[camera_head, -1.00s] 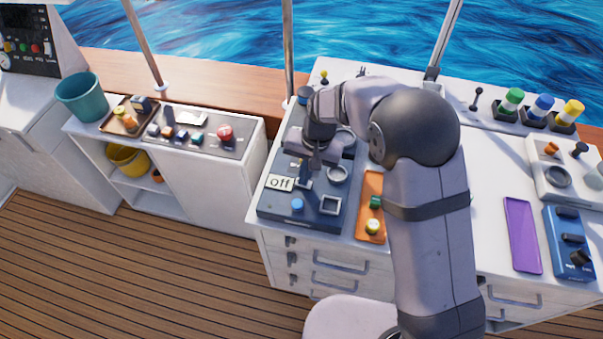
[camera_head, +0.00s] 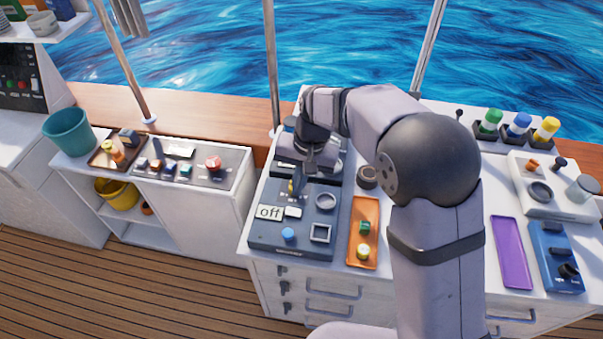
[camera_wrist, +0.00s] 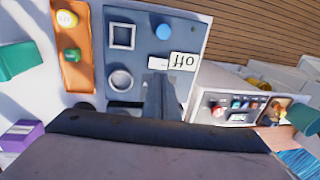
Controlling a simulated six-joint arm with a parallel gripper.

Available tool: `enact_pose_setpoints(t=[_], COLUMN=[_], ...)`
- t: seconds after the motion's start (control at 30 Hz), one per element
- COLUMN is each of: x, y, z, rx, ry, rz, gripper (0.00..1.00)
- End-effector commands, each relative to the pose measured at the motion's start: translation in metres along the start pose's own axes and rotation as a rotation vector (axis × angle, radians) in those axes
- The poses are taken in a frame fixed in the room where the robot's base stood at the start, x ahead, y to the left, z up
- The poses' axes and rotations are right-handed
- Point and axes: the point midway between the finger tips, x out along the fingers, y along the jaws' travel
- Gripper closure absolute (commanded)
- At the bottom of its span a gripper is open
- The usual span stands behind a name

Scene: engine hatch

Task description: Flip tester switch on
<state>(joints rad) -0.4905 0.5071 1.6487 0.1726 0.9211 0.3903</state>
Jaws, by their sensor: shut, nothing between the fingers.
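The tester is a dark blue panel (camera_head: 262,243) on the left end of the white counter. It has a white "off" label (camera_head: 269,212), a blue round button (camera_head: 288,234), a square frame (camera_head: 320,233) and a ring (camera_head: 325,201). My gripper (camera_head: 297,194) is shut and empty, pointing down over the panel just behind the label. In the wrist view the shut fingers (camera_wrist: 158,97) lie over the panel (camera_wrist: 190,30), beside the upside-down "off" label (camera_wrist: 183,60). A small yellow part (camera_head: 291,186) shows by the fingertips. The switch lever is not clearly visible; I cannot tell whether the fingers touch it.
An orange tray (camera_head: 355,240) with a green and a yellow button lies right of the panel. A dark round knob (camera_head: 367,177) stands behind it. A purple tray (camera_head: 511,255) and a blue switch box (camera_head: 556,258) are farther right. A lower side counter (camera_head: 243,160) stands left.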

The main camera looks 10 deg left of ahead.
Motion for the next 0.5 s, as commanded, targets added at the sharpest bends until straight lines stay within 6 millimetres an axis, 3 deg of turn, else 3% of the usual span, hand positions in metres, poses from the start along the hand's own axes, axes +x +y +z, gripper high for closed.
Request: enact_pose_setpoints(t=[0.2, 0.5], x=[-0.032, -0.051], y=[0.0, 0.0], z=[-0.001, 0.0], rx=[-0.001, 0.0], ry=[0.004, 0.0], rz=[-0.001, 0.001], gripper=[1.0, 1.0])
